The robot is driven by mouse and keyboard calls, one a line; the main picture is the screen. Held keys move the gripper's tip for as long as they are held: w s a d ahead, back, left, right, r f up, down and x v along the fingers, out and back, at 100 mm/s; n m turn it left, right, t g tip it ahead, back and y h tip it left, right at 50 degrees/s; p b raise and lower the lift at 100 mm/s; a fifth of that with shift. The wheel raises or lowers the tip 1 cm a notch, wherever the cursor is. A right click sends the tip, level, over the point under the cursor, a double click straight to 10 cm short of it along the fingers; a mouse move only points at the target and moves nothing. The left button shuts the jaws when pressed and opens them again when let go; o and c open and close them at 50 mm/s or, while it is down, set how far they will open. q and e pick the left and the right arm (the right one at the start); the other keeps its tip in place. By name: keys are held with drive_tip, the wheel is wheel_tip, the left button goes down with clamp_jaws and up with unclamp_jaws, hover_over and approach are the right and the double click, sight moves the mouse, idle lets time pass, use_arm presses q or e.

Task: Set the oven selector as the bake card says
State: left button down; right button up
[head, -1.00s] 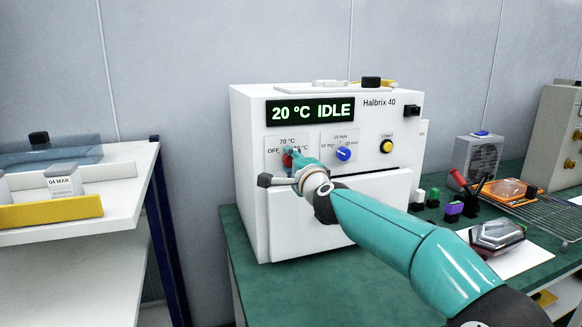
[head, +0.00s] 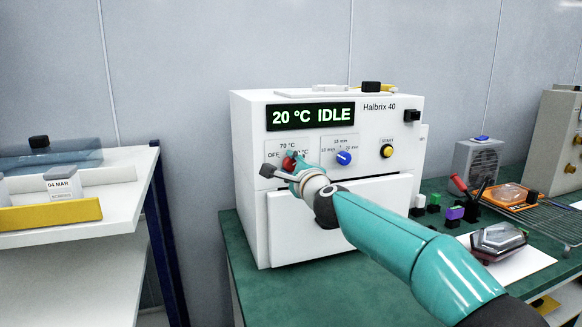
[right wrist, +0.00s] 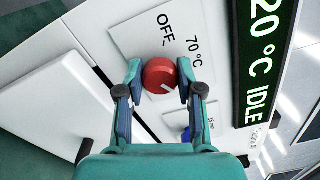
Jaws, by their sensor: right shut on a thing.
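The white oven (head: 340,215) stands on the green bench, its display reading "20 °C IDLE". Its red selector knob (head: 289,163) is at the panel's left, with "OFF" to its left and "70 °C" above. My right gripper (right wrist: 159,84) has a finger on each side of the red knob (right wrist: 159,75) and is shut on it. In the right wrist view the knob's white mark points to the lower right, away from "OFF". I cannot make out a bake card. My left gripper is not in view.
A blue knob (head: 344,158) with minute marks and a yellow START button (head: 387,151) sit right of the red knob. The oven door below is shut. A tail lamp (head: 498,238) lies on white paper at right. A shelf (head: 120,212) stands at left.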

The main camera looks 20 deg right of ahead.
drive_tip(key=o, duration=1.1)
drive_tip(key=shift+d+f, duration=0.2)
drive_tip(key=shift+f, duration=0.2)
drive_tip(key=shift+o, duration=0.4)
drive_tip(key=shift+a+r, duration=0.1)
drive_tip(key=shift+s+r, duration=0.1)
drive_tip(key=shift+r, duration=0.05)
drive_tip(key=shift+s, duration=0.2)
drive_tip(key=s, duration=1.1)
drive_tip(key=shift+s+d, duration=0.15)
drive_tip(key=shift+d, duration=0.05)
